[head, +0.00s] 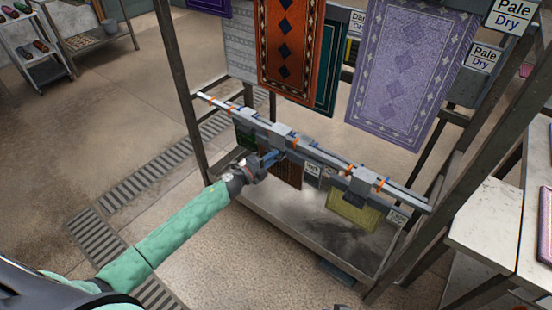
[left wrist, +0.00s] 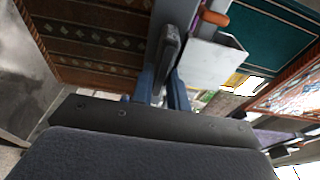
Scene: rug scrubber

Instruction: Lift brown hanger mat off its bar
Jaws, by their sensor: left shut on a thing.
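The brown hanger mat (head: 287,172) hangs from the grey bar (head: 325,158) across the front of the rack, its upper part partly hidden by my left gripper. My left gripper (head: 274,157) is at the bar, at the mat's top. In the left wrist view the patterned brown mat (left wrist: 90,50) fills the upper left. There, the fingers of my left gripper (left wrist: 162,88) are shut on the grey hanger piece (left wrist: 168,50) at the mat's edge. Whether the hanger still rests on the bar is hard to tell. My right gripper is not in view.
A yellow-green mat (head: 353,212) hangs at the bar's right and a dark green mat (head: 246,137) at its left. Large rugs, one orange (head: 290,45) and one lavender (head: 410,70), hang above. A rack post (head: 178,90) stands left; a white table (head: 500,220) is at right.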

